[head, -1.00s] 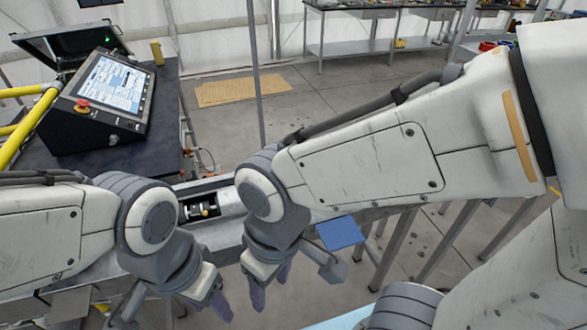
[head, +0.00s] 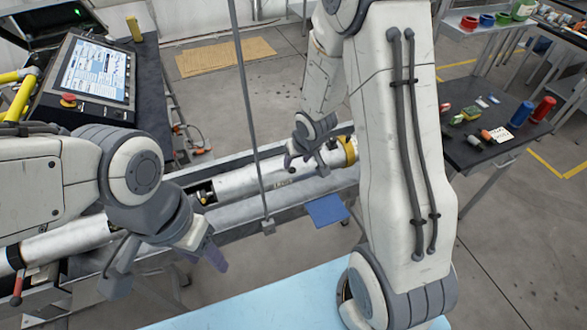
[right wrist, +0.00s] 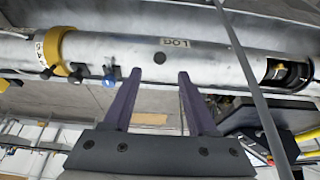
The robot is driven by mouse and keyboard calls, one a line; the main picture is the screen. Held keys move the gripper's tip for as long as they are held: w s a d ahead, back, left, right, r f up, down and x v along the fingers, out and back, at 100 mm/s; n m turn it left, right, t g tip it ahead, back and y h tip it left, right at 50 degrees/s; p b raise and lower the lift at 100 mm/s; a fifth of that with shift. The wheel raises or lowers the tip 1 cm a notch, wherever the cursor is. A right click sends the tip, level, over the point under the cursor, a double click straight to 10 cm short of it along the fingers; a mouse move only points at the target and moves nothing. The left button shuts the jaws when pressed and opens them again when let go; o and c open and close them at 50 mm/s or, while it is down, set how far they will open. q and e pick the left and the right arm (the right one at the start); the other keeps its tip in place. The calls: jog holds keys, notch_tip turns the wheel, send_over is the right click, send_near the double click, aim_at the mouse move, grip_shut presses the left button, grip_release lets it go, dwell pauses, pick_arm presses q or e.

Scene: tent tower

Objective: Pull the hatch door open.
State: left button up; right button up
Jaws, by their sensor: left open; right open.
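A silver tube (head: 250,178) with a "LOG" label (right wrist: 175,43) lies along a metal frame. It has a dark cut-out (head: 204,194) with fittings inside, also seen at the right of the right wrist view (right wrist: 288,74). A small dark round spot (right wrist: 160,58) sits beside the label. I cannot tell a separate hatch door from the tube wall. My right gripper (head: 306,160) is open and empty at the tube, left of the yellow collar (head: 348,150); its two purple fingers (right wrist: 159,77) point at the tube near the label. My left gripper (head: 209,254) is open, in front of the frame.
A thin grey upright pole (head: 247,110) stands close by the tube and crosses the right wrist view (right wrist: 255,95). A control box with a screen (head: 95,72) is at the left. A blue plate (head: 327,210) hangs at the frame. A dark table (head: 495,130) with small items is at the right.

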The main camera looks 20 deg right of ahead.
aim_at(293, 170)
jog(key=x, duration=0.7)
jog(key=shift+f+b, duration=0.2)
jog(key=shift+b, duration=0.15)
grip_shut()
dwell(1.0)
